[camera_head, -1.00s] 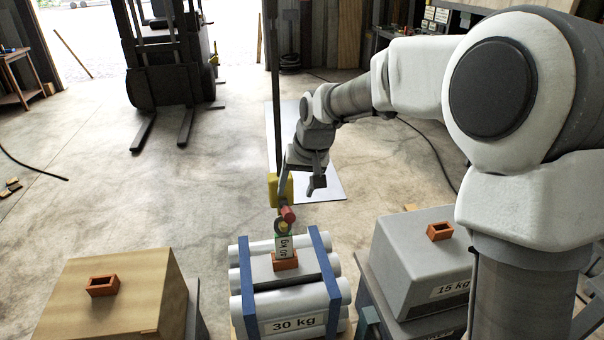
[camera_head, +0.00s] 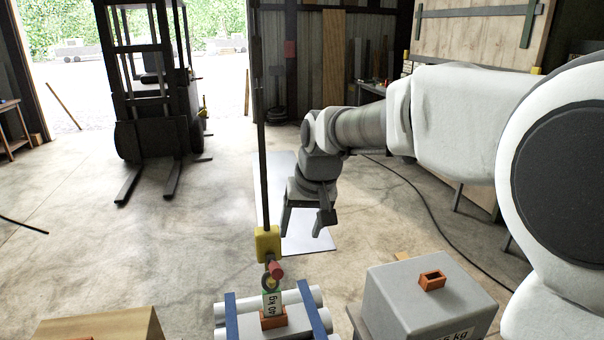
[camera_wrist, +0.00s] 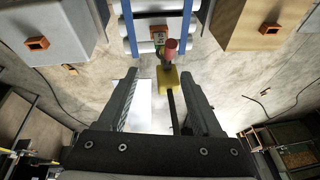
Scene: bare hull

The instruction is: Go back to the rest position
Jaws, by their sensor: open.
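My gripper (camera_head: 303,226) hangs open and empty in the head view, fingers pointing down, right of the dark hoist pole. In the wrist view its two fingers (camera_wrist: 163,108) stand wide apart. A yellow hoist block (camera_head: 268,243) with a red part (camera_head: 276,270) hangs on the pole above the bundle of white pipes (camera_head: 310,297). In the wrist view the yellow block (camera_wrist: 168,78) shows between the fingers, farther off. I see no contact between my gripper and it. A tag sits below the red part, at the bundle's orange socket (camera_head: 272,319).
A grey box (camera_head: 385,290) with an orange socket stands at right. A tan box (camera_head: 60,326) is cut off at lower left. A forklift (camera_head: 155,125) stands at the back left. A white sheet (camera_head: 315,238) and a dark cable (camera_head: 425,205) lie on the floor. The left-centre floor is clear.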

